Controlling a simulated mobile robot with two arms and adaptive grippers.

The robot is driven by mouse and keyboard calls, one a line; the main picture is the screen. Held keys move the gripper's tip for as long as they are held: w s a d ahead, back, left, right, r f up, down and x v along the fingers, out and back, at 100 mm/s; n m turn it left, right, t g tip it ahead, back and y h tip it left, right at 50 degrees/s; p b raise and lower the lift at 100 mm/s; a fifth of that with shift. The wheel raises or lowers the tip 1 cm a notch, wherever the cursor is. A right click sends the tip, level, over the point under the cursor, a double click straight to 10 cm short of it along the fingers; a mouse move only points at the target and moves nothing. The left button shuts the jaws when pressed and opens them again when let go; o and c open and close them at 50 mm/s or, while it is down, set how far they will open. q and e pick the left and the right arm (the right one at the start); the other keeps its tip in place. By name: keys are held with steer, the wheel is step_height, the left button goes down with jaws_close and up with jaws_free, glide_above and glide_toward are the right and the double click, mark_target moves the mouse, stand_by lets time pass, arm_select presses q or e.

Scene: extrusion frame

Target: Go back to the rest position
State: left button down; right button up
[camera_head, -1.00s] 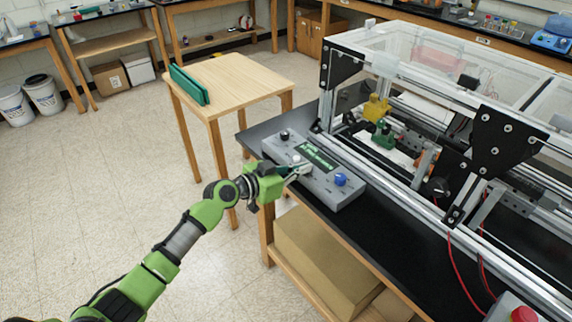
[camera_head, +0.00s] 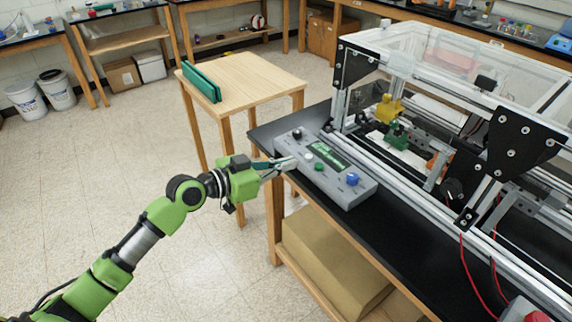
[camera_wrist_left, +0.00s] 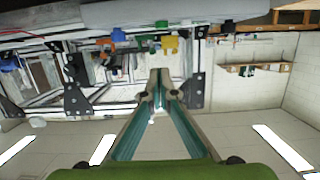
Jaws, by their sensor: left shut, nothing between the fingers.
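My left gripper (camera_head: 292,163) reaches in from the left in the head view. Its fingers are shut with nothing between them. The tips are close to the left edge of the grey control box (camera_head: 345,188); whether they touch it I cannot tell. In the left wrist view the two fingers (camera_wrist_left: 160,76) meet at their tips, and the control box (camera_wrist_left: 150,14) runs across the top, upside down. The box carries a blue knob (camera_head: 352,179), a black knob (camera_head: 297,134), a white button, a green button and a green display (camera_head: 328,156). My right gripper is in neither view.
The control box sits on a black bench (camera_head: 390,232) before an aluminium extrusion frame (camera_head: 420,165) with clear panels. A wooden table (camera_head: 250,80) with green plates (camera_head: 202,82) stands behind my left arm. The floor at left is open.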

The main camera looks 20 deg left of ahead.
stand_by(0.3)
arm_select(q)
steer(key=a+f+n+g+y, duration=0.15)
steer(key=a+f, duration=0.25)
steer(key=f, duration=0.7)
steer(key=a+f+n+y, duration=0.3)
steer(key=a+f, duration=0.1)
steer(key=f, duration=0.7)
steer(key=s+a+f+n+g+y, duration=0.1)
steer(key=s+a+f, duration=0.1)
steer(key=s+f, duration=0.45)
steer(key=s+a+f+g+y, duration=0.15)
steer(key=s+f, duration=0.25)
steer(key=f, duration=0.6)
steer(key=s+f+g+y, duration=0.2)
steer(key=s+f+g, duration=0.1)
steer(key=s+f, duration=1.45)
steer(key=s+d+f+g, duration=0.2)
steer(key=s+f, duration=0.1)
steer(key=s, duration=0.9)
steer(key=s+d+f+g, duration=0.2)
steer(key=s+f, duration=0.1)
steer(key=s, duration=1)
steer(key=shift+s+f, duration=0.2)
steer(key=shift+s, duration=0.05)
steer(key=shift+w+d, duration=0.1)
